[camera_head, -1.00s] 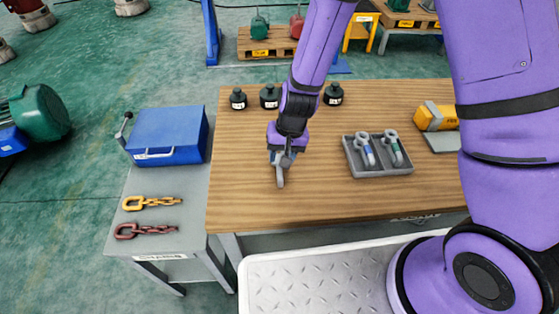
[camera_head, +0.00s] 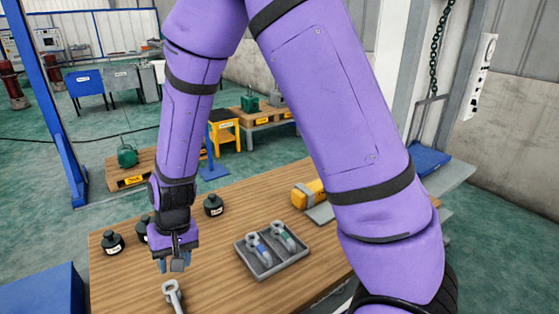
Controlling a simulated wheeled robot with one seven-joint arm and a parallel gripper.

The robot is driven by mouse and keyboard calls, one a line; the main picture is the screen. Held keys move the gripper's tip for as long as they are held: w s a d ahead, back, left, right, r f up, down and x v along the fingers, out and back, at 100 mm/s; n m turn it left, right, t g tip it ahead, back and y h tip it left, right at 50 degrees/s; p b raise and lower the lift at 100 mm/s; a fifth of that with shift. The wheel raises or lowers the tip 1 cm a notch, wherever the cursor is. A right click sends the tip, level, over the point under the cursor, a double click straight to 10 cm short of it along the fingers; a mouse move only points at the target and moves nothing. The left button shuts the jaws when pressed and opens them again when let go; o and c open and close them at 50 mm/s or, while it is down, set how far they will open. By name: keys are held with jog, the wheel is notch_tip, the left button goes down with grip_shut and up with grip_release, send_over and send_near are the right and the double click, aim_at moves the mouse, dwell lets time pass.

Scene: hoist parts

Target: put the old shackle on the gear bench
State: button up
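A plain grey shackle (camera_head: 173,296) lies on the wooden bench top (camera_head: 215,285) near the front edge of the picture; its lower end is cut off by the frame. I cannot read any label on it. My gripper (camera_head: 175,265) is just above and behind it, pointing down, with a small gap between them. Its fingers look apart, and the shackle does not appear to be between them. Two more shackles, one with a blue mark (camera_head: 258,247) and one with a green mark (camera_head: 284,237), lie in a grey tray (camera_head: 262,271). I cannot tell which bench is named the gear bench.
Black weights (camera_head: 112,243) stand on the bench at the left and behind my gripper. A yellow tool (camera_head: 308,194) lies at the right. A blue case (camera_head: 45,294) is at lower left. A blue post (camera_head: 50,110) stands behind. My arm hides part of the right side.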

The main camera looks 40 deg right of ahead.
jog(key=s+d+r+t, duration=0.1)
jog(key=s+d+r, duration=0.1)
jog(key=d+r, duration=0.5)
jog(key=s+d+r+t, duration=0.1)
jog(key=d+r+t, duration=0.15)
jog(key=r, duration=0.85)
jog(key=s+d+r+t+h, duration=0.2)
jog(key=s+d+r, duration=0.9)
jog(key=s, duration=0.4)
jog(key=shift+d+r, duration=0.15)
jog(key=shift+d, duration=0.55)
jog(key=shift+o, duration=0.2)
jog(key=shift+w, duration=0.15)
